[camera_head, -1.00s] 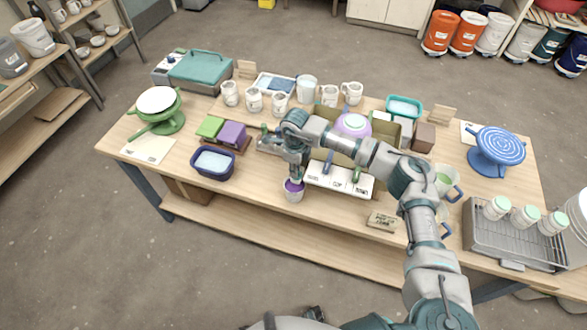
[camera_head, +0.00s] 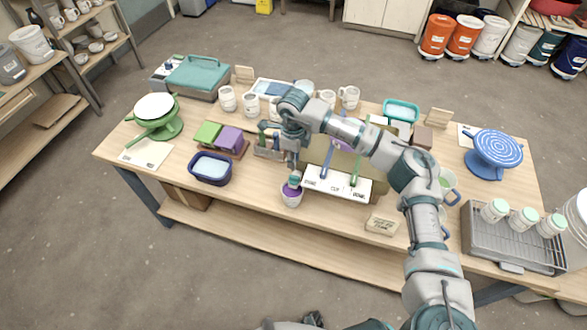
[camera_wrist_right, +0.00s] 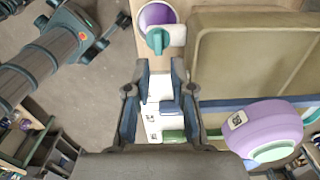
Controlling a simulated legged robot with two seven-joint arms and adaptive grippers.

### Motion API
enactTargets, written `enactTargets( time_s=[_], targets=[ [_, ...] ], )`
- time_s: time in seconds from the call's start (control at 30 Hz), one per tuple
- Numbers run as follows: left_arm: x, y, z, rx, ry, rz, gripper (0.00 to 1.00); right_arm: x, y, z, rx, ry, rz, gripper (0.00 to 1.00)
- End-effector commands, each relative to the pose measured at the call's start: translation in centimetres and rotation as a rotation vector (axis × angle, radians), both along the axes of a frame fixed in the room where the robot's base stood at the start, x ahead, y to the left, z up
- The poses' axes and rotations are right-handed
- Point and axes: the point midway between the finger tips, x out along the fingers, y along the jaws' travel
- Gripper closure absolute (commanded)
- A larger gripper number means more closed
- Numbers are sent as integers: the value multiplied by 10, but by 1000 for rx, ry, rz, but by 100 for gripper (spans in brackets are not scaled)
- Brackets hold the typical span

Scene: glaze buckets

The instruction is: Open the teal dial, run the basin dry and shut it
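The teal dial (camera_wrist_right: 158,40) is in the right wrist view, just beyond my fingertips and beside a small cup with purple inside (camera_wrist_right: 157,14). In the head view this cup (camera_head: 292,197) stands at the table's front, with the teal dial (camera_head: 294,180) just above it.
A white labelled strip (camera_head: 337,185) with blue and green handles lies by the basin. A lilac round pot (camera_wrist_right: 265,128) is close to my right gripper. A navy tub (camera_head: 211,169) stands left on the table, a drying rack (camera_head: 512,238) right.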

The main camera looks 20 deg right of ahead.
Motion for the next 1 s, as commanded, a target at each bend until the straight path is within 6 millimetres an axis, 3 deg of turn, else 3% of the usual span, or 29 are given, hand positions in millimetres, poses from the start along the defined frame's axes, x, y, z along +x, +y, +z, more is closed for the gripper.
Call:
enactTargets(
  time_s=[0.1, 0.33, 0.83, 0.93, 1.0],
  targets=[
    [1, 0, 0, 0, -1, 1, 100, 1, -1, 23, 1, -2, -1, 77],
    [1, -1, 0, 0, -1, 1, 100, 0, -1, 41, 1, 1, -2, 77],
    [2, -1, 0, -1, -1, 1, 100, 0, 0, 41, 4, 1, 0, 77],
    [3, -1, 0, -1, -2, 1, 100, -3, 15, 32, 55, 5, 19, 77],
    [3, -1, 0, -1, -2, 1, 100, -10, 42, 19, 150, 16, 48, 77]
  ],
)
